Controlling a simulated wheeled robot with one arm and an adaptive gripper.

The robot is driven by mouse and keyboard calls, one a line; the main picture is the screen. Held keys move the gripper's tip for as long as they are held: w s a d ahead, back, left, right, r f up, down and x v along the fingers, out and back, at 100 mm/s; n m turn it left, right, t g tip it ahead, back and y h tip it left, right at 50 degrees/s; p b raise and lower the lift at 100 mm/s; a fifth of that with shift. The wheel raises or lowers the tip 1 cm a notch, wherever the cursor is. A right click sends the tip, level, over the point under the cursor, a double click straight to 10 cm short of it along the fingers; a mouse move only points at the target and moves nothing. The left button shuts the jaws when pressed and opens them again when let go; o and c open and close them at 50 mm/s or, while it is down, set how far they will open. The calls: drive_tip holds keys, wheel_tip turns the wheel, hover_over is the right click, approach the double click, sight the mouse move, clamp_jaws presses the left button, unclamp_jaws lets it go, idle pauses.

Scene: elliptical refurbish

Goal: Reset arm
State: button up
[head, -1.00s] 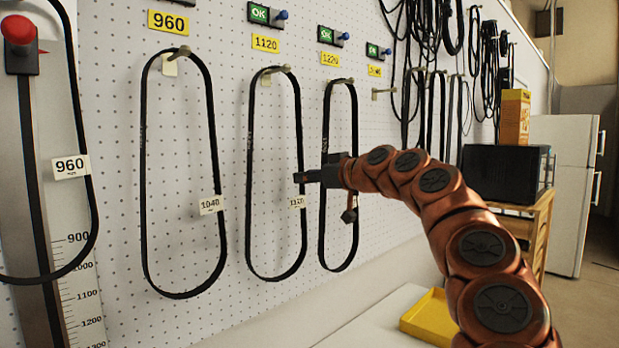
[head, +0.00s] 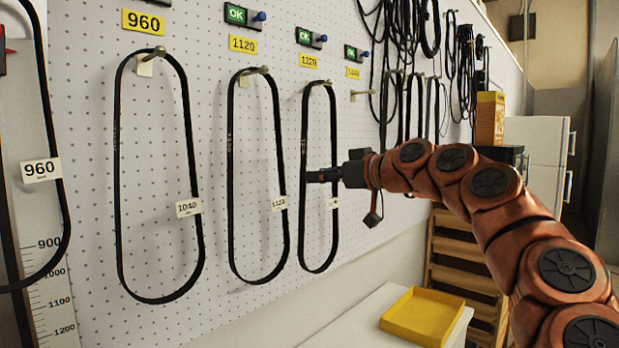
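My arm reaches in from the lower right in the head view, and my gripper (head: 318,176) points left in front of the pegboard. Its dark fingers look close together, seen from the side, so I cannot tell whether they are open or shut. It overlaps the left strand of the rightmost hanging belt (head: 304,225); I cannot tell whether it touches it. No object shows clearly in its grip.
Belts tagged 1040 (head: 118,200) and 1120 (head: 231,190) hang on pegs to the left. A 960 belt (head: 62,210) hangs by a measuring scale (head: 55,290). A yellow tray (head: 424,314) sits on a white surface below. A wooden shelf (head: 462,250) and fridge (head: 540,150) stand behind my arm.

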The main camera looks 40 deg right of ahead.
drive_tip(key=shift+s, duration=0.55)
